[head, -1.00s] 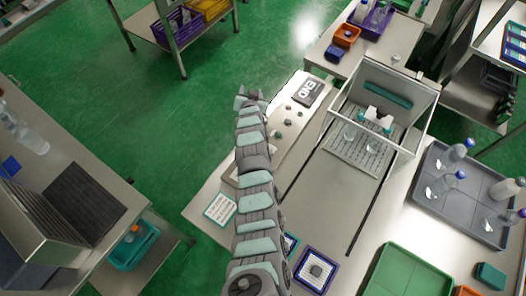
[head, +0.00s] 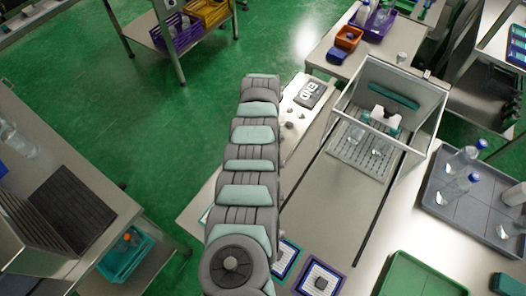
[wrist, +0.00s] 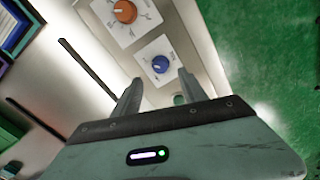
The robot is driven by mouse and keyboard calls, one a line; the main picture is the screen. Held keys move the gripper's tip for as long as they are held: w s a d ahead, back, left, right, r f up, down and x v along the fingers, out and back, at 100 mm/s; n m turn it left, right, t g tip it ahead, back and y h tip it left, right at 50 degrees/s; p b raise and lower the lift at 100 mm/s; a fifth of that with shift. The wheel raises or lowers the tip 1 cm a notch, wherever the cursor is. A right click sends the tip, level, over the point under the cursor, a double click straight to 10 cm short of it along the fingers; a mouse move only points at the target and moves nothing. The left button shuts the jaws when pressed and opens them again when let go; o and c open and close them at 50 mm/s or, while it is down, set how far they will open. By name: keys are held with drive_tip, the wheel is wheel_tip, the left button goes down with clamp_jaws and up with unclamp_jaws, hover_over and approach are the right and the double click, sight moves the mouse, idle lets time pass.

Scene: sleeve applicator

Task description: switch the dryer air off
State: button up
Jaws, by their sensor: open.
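A pale control panel (head: 297,103) lies left of the clear box in the head view, partly hidden by my arm. The wrist view shows a blue knob (wrist: 161,64) on a white dial plate, with an orange knob (wrist: 124,11) on another plate beyond it. The plate lettering is too small to read, so I cannot tell which knob is for the dryer air. My gripper (wrist: 159,78) is open and empty, its fingers on either side of the view below the blue knob. I cannot tell whether they touch the panel. In the head view my arm hides the gripper.
A clear-walled box (head: 388,105) stands over a slatted plate right of the panel. A dark sign reading END (head: 310,94) sits at the panel's far end. A grey tray (head: 452,212) with bottles is at right. A green tray (head: 420,280) lies at the front.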

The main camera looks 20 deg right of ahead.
wheel_tip(320, 180, down, 7)
drive_tip(key=b, duration=0.3)
drive_tip(key=shift+f+b, duration=0.2)
drive_tip(key=shift+b, duration=0.15)
clamp_jaws()
